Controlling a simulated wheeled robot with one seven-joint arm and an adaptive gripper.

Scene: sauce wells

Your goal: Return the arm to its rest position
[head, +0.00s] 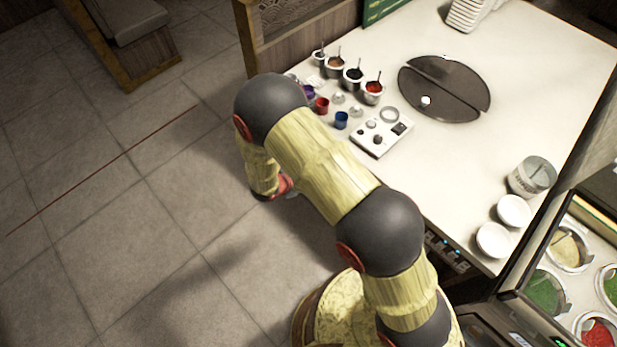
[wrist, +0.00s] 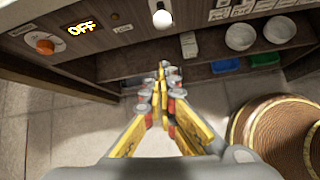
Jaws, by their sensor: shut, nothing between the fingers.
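My arm reaches across the head view from the bottom right toward the counter's left edge and bends down there. My gripper hangs below and beside the counter edge; in the head view it is mostly hidden behind my arm. In the wrist view my gripper (wrist: 163,75) points away from the camera, its yellow fingers together and empty. Beyond the fingers are the counter's front and the floor.
The white counter (head: 545,75) holds a round dark plate (head: 444,88), several sauce pots (head: 353,77), a control box (head: 382,132) and white bowls (head: 493,240). The tiled floor (head: 130,230) at left is open.

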